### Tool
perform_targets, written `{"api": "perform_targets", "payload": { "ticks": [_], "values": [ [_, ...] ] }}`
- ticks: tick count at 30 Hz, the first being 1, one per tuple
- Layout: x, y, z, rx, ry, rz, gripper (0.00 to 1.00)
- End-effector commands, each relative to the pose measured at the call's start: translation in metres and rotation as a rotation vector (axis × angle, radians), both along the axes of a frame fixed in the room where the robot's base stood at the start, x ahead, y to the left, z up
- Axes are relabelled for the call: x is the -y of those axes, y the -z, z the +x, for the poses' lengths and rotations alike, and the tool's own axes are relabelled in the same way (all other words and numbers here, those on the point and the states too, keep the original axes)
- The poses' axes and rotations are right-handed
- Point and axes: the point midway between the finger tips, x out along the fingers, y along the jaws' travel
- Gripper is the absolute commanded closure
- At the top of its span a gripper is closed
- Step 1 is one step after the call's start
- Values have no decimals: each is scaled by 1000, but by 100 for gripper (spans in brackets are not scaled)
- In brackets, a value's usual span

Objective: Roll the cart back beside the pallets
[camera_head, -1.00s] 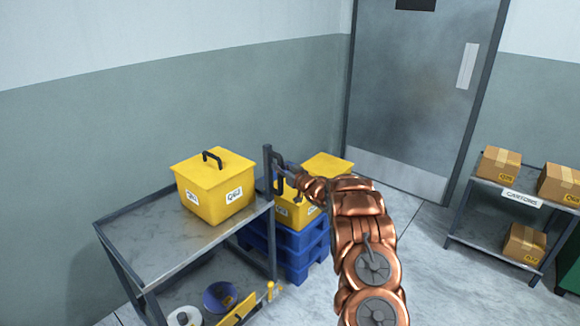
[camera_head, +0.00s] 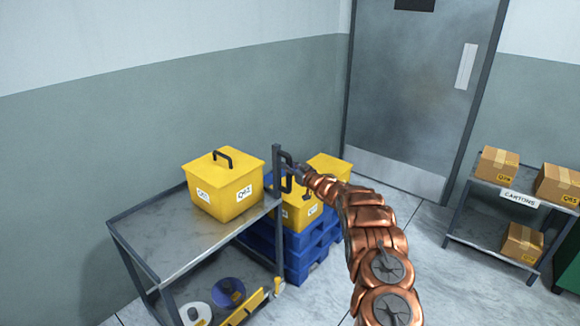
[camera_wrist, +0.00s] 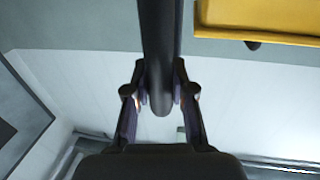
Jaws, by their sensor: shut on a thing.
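The grey metal cart (camera_head: 160,238) stands at the left in the head view, with a yellow lidded box (camera_head: 222,188) on its top shelf. My gripper (camera_head: 291,172) is shut on the cart's upright handle (camera_head: 279,160) at its right end; in the wrist view the fingers (camera_wrist: 160,95) close around the dark handle bar (camera_wrist: 160,40). The blue pallets (camera_head: 308,250) are stacked behind and right of the cart, partly hidden by it and by my arm. Yellow boxes (camera_head: 328,168) sit on the pallets.
The cart's lower shelf holds a blue spool (camera_head: 228,291) and a white spool (camera_head: 196,312). A closed grey door (camera_head: 410,90) is behind. A shelf marked CARTONS (camera_head: 519,199) with cardboard boxes stands at the right. Bare floor (camera_head: 425,250) lies between my arm and that shelf.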

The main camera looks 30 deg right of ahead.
Motion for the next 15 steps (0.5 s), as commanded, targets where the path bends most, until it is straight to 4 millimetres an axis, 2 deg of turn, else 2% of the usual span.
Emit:
{"api": "perform_targets", "payload": {
  "ticks": [3,4,9,11,15],
  "values": [
    [5,-3,0,4,11,1,100],
    [6,-3,0,4,11,1,76],
    [6,-3,-1,4,11,1,58],
    [5,-3,0,4,9,1,52],
    [2,-3,0,3,5,1,50]
  ]
}}
